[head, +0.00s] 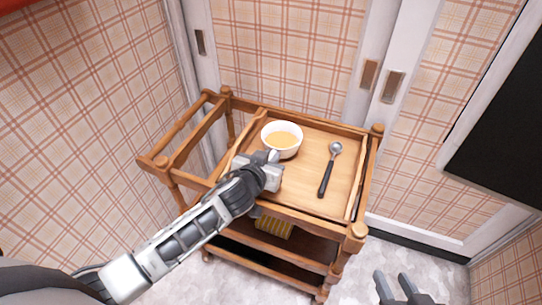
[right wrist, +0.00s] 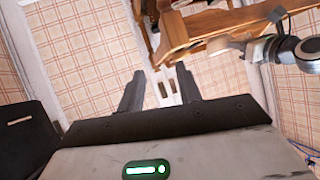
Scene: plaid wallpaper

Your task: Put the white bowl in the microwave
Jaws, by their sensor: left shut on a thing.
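The white bowl (head: 293,152) holds an orange-yellow content and is on, or just above, the top of the wooden trolley in the head view. I cannot tell whether it touches the wood. My left gripper (head: 272,157) reaches in from the lower left and is shut on the near side of the bowl; its fingertips are partly hidden. My right gripper (head: 398,288) is at the lower right edge of the head view, away from the trolley. In the right wrist view its two fingers (right wrist: 160,92) stand apart with nothing between them. No microwave can be made out.
The wooden trolley (head: 300,217) has raised rails and corner posts. A spoon with a black handle (head: 326,180) lies right of the bowl. A yellow striped thing (head: 273,227) is on a lower shelf. A dark panel (head: 505,135) is at the right. Floor is free right of the trolley.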

